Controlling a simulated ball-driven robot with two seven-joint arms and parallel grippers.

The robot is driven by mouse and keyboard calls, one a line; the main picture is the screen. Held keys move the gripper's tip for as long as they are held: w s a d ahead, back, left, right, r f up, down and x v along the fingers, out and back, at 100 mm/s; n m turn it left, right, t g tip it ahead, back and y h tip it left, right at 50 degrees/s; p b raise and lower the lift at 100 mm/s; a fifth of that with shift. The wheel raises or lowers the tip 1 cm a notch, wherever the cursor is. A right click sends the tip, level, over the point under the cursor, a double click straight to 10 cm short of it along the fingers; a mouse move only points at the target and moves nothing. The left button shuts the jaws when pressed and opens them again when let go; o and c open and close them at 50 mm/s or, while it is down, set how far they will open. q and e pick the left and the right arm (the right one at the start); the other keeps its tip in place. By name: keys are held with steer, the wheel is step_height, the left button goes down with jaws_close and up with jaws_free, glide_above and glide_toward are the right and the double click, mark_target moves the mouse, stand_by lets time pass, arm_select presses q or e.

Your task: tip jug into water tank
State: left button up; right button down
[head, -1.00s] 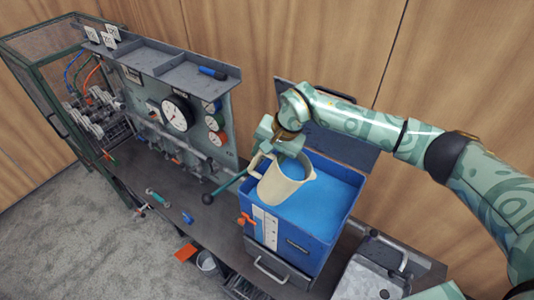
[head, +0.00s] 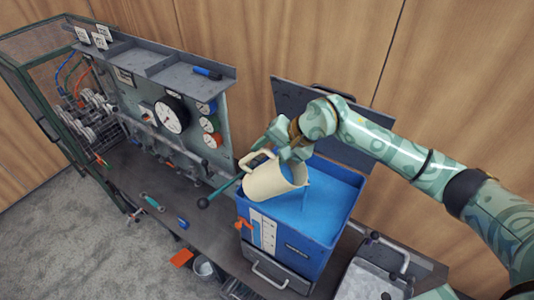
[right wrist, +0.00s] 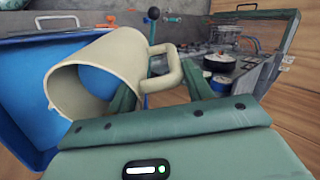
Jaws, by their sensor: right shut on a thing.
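The cream jug (head: 268,182) is tilted over the blue water tank (head: 318,250), its mouth facing right. Blue water shows at its mouth and a thin stream seems to fall into the blue water (head: 335,197) in the tank. My right gripper (head: 285,148) is shut on the jug from behind and above. In the right wrist view the jug (right wrist: 105,80) lies on its side ahead of the fingers, its handle (right wrist: 172,68) to the right between them, with blue inside. My left gripper is not in view.
The tank's grey lid (head: 325,120) stands open behind it. A green lever with a black knob (head: 203,202) sticks out left of the tank. A gauge panel (head: 180,120) stands farther left. A grey bucket (head: 204,267) is below the bench's front edge.

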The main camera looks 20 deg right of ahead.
steer(key=shift+s+d+t+y+b, duration=0.1)
steer(key=shift+d+t+y+b, duration=0.2)
steer(key=shift+y+b, duration=0.15)
steer(key=shift+s+d+y+b, duration=0.2)
steer(key=shift+y+b, duration=0.05)
steer(key=shift+b, duration=0.15)
steer(key=shift+s+d+f+t+y+b, duration=0.25)
steer(key=shift+d+t+y+b, duration=0.2)
steer(key=shift+b, duration=0.45)
steer(key=shift+s+d+f+t+y+b, duration=0.4)
steer(key=shift+d+y+b, duration=0.15)
steer(key=shift+b, duration=2.35)
steer(key=shift+s+d+f+t+y+b, duration=0.35)
steer(key=shift+y+b, duration=0.25)
steer(key=shift+b, duration=2.25)
stand_by(0.5)
